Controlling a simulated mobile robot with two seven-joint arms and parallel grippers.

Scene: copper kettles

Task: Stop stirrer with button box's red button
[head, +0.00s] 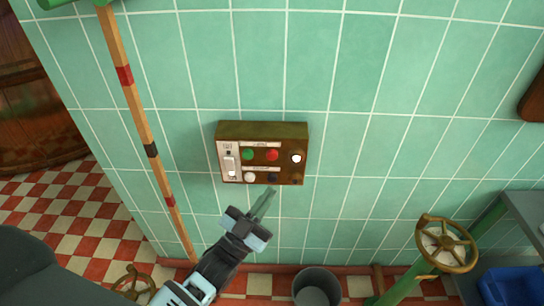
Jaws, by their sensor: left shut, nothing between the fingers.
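The button box (263,129) is a brown box on the green tiled wall, near the middle of the head view. Its red button (272,155) sits in the upper row, between a green button (247,154) on its left and a white lit one (296,158) on its right. A white lever or switch plate (229,163) is at the box's left side. My left gripper (269,194) is shut and empty, its fingertips just below the box in the picture and apart from the red button. My right gripper is not in view. No stirrer can be made out.
A wooden pole (141,120) with coloured bands stands at the left. A brass handwheel (447,244) on a green pipe is at the lower right. A grey bucket (316,288) stands on the floor below. A blue bin (508,286) is by a grey table at the right.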

